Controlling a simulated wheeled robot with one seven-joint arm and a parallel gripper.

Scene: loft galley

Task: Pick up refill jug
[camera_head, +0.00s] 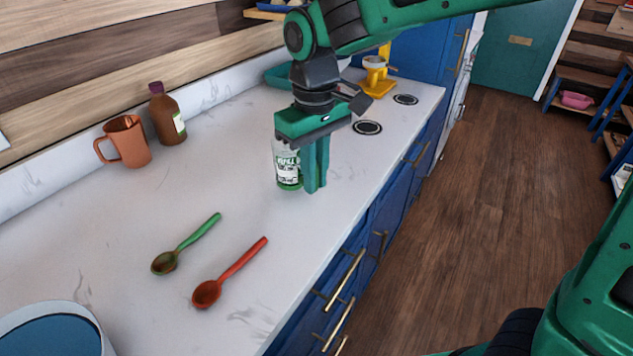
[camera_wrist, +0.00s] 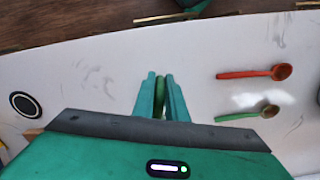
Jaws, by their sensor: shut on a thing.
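The refill jug (camera_head: 287,165) is a small clear container with a white label and green at its bottom. It is upright at the counter's middle, partly hidden behind my fingers. I cannot tell whether its base touches the counter. My gripper (camera_head: 315,186) points down and is shut on the jug's near right side. In the wrist view, a narrow green part of the jug (camera_wrist: 160,104) shows between the two teal fingers of my gripper (camera_wrist: 161,78).
A green spoon (camera_head: 188,243) and a red spoon (camera_head: 230,273) lie on the white counter (camera_head: 120,220). An orange mug (camera_head: 127,142) and brown bottle (camera_head: 168,115) stand near the wall. A yellow stand (camera_head: 377,82) is behind. A blue-filled bowl (camera_head: 50,332) sits at front left.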

